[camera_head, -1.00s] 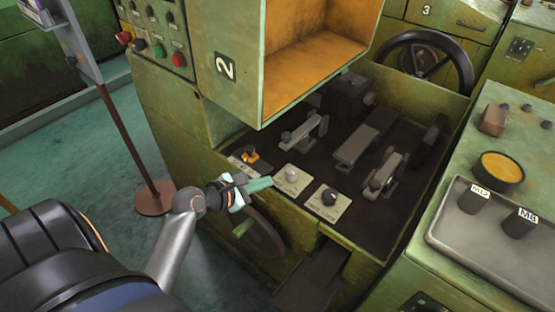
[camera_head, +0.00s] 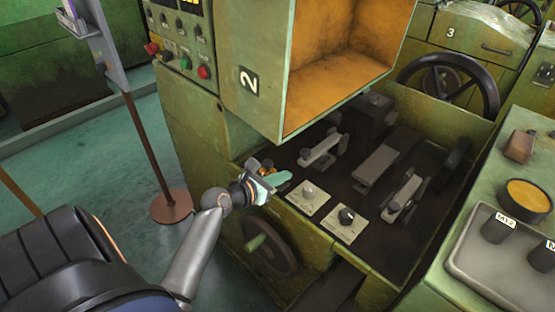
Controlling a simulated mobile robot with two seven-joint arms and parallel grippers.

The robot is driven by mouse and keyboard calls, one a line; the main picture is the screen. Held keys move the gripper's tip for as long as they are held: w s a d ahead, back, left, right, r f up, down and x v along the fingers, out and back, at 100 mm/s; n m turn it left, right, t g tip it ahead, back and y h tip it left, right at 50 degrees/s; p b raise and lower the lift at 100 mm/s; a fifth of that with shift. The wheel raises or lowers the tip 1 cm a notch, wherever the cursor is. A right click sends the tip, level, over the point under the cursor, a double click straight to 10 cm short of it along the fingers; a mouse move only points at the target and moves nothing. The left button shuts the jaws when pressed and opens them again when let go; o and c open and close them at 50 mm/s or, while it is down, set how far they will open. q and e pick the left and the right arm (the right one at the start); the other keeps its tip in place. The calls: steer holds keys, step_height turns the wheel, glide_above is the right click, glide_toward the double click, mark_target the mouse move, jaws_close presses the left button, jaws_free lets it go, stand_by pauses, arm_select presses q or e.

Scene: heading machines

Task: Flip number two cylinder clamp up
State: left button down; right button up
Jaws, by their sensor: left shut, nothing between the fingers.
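Machine number two is green, with a black plate marked 2 (camera_head: 249,80) on its raised box. In its dark open bay are grey lever-like clamp parts: one at the left (camera_head: 320,150), a long flat one in the middle (camera_head: 377,163) and one at the right (camera_head: 403,195). I cannot tell which is the cylinder clamp. My left gripper (camera_head: 279,181) is shut and empty over the bay's front left edge, near the plates with knobs. It partly hides an orange knob (camera_head: 267,165). My right gripper is not in view.
A light knob (camera_head: 308,192) and a black knob (camera_head: 346,216) stand on pale plates right of the gripper. The raised box (camera_head: 340,62) overhangs the bay's back left. A handwheel (camera_head: 272,245) is below the front edge. A stand (camera_head: 172,205) is left.

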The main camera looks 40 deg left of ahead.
mark_target(300, 162)
arm_select(q)
steer(key=x, duration=0.4)
steer(key=shift+w+f+b, duration=0.15)
steer(key=shift+w+b, duration=0.05)
steer(key=shift+b, duration=0.15)
steer(key=shift+w+f, duration=0.15)
steer(key=shift+w, duration=0.5)
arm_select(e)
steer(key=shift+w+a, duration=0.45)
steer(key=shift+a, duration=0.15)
arm_select(q)
step_height(300, 162, up, 2)
steer(key=p, duration=0.3)
steer(key=shift+r, duration=0.25)
steer(key=shift+r+p, duration=0.25)
steer(key=shift+p, duration=0.35)
steer(key=shift+f, duration=0.15)
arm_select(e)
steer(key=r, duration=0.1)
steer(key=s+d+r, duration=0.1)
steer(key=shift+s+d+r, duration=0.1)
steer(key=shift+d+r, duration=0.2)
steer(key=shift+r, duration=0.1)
